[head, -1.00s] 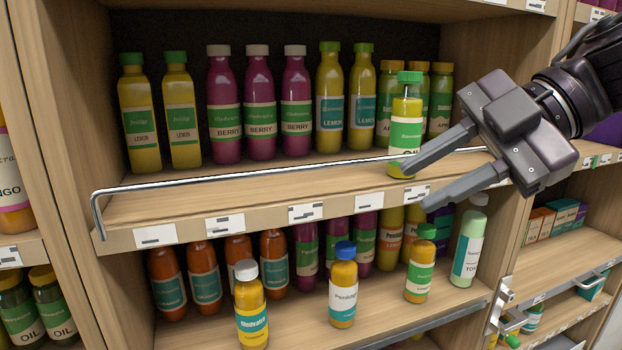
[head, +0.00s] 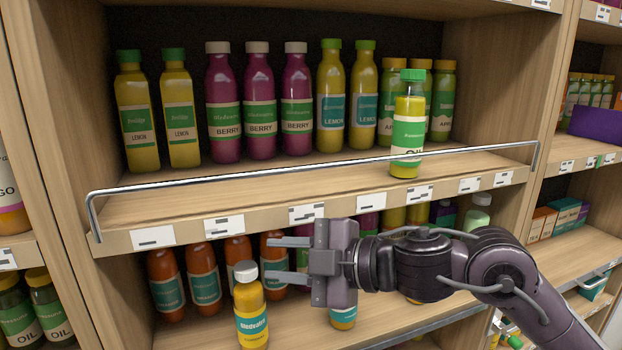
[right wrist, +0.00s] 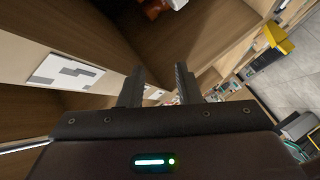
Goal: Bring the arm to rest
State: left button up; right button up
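My right gripper (head: 290,260) is in front of the lower shelf in the head view, fingers pointing left, open and empty. Its two fingers also show apart in the right wrist view (right wrist: 160,88), with nothing between them. My right arm comes in from the lower right and hides part of the lower shelf. An oil bottle (head: 408,125) with a green cap and green label stands upright near the front of the upper shelf, behind the metal rail, clear of the gripper. My left gripper is not in view.
The metal rail (head: 310,165) runs along the upper shelf (head: 250,195). Berry bottles (head: 259,105) and lemon bottles (head: 136,115) stand at the back. A yellow bottle with a white cap (head: 250,305) stands at the front of the lower shelf, left of and below the gripper.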

jog(key=d+f+m+t+h, duration=0.3)
jog(key=d+f+m+h, duration=0.25)
jog(key=f+m, duration=0.3)
jog(key=d+f+m+t+h, duration=0.35)
jog(key=d+f+m, duration=0.3)
jog(key=f, duration=0.25)
jog(key=s+d+f+m+g+h, duration=0.2)
jog(key=s+d+f+m+g, duration=0.2)
jog(key=s+d+f, duration=0.35)
jog(key=s+d+f+m+g+h, duration=0.3)
jog(key=s+d+f+m+g, duration=0.15)
jog(key=s+f, duration=0.55)
jog(key=s+f+n+g+b, duration=0.15)
jog(key=f+b, duration=0.25)
jog(key=f, duration=1.5)
jog(key=s+f+g+b, duration=0.15)
jog(key=f+b, duration=0.25)
jog(key=f, duration=1.5)
jog(key=s+d+f+b, duration=0.2)
jog(key=s+f+b, duration=0.4)
jog(key=s+f, duration=1.3)
notch_tip(320, 180, down, 5)
jog(key=shift+s+d+r, duration=0.2)
jog(key=shift+s+d, duration=0.15)
jog(key=shift+d, duration=0.05)
